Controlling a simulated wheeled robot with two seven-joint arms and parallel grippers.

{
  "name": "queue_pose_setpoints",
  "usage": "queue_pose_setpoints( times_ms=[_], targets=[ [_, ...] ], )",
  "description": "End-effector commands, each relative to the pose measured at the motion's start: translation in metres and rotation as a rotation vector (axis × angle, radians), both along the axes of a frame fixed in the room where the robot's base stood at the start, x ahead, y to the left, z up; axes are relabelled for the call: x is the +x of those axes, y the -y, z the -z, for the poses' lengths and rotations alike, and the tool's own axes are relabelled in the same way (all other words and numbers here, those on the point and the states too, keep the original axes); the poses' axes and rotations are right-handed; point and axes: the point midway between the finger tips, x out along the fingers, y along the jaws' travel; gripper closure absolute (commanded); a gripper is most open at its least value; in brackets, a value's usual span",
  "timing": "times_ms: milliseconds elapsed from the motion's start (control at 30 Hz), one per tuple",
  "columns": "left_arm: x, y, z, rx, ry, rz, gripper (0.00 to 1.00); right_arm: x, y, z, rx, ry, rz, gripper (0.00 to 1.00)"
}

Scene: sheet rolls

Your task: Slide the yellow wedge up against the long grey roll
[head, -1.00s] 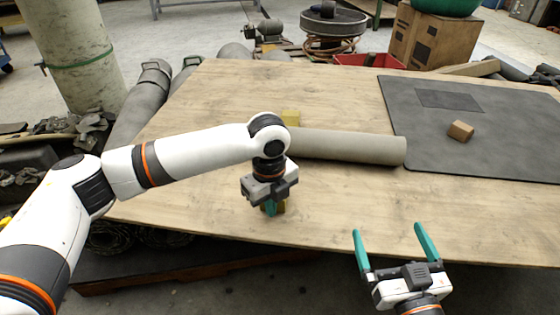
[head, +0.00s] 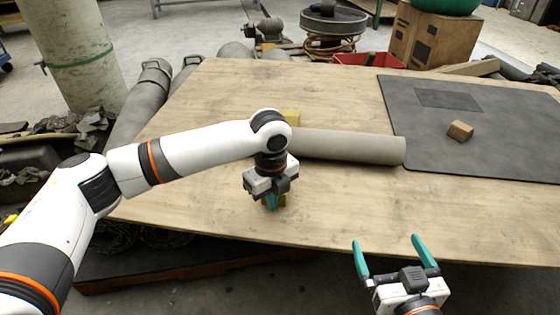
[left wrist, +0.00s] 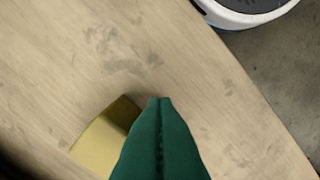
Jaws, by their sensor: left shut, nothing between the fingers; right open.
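The long grey roll (head: 350,146) lies across the wooden table, its left end hidden behind my left arm. A yellow wedge (head: 282,200) is on the near side of the roll, mostly hidden behind my left gripper (head: 271,207). In the left wrist view the wedge (left wrist: 103,143) lies on the wood right beside the fingers (left wrist: 160,100). My left gripper is shut with nothing between its fingers, low over the table. I cannot tell if it touches the wedge. My right gripper (head: 388,242) is open and empty at the table's front edge.
A second yellow block (head: 291,116) stands at the far side of the roll, partly hidden by my left arm. A dark mat (head: 480,105) with a small brown block (head: 460,131) lies at the right. The wood right of my left gripper is clear.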

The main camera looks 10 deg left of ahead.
Motion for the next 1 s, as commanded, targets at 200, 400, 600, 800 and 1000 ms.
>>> queue_pose_setpoints(
  times_ms=[200, 400, 600, 800, 1000],
  targets=[
    [0.005, 0.000, 0.000, 0.000, 0.000, 0.000, 1.00, -0.001, 0.001, 0.004, -0.008, -0.030, 0.002, 0.00],
    [0.009, 0.001, 0.000, -0.001, 0.001, 0.000, 1.00, -0.002, 0.002, 0.007, -0.016, -0.057, 0.003, 0.00],
    [0.013, 0.001, 0.000, -0.001, 0.000, 0.000, 1.00, -0.003, 0.003, 0.012, -0.023, -0.087, 0.005, 0.00],
    [0.017, 0.000, 0.000, -0.001, 0.000, 0.000, 1.00, -0.005, 0.004, 0.017, -0.030, -0.117, 0.006, 0.00],
    [0.021, 0.000, 0.000, -0.001, 0.000, 0.000, 1.00, -0.007, 0.005, 0.021, -0.037, -0.147, 0.008, 0.00]
  ],
)
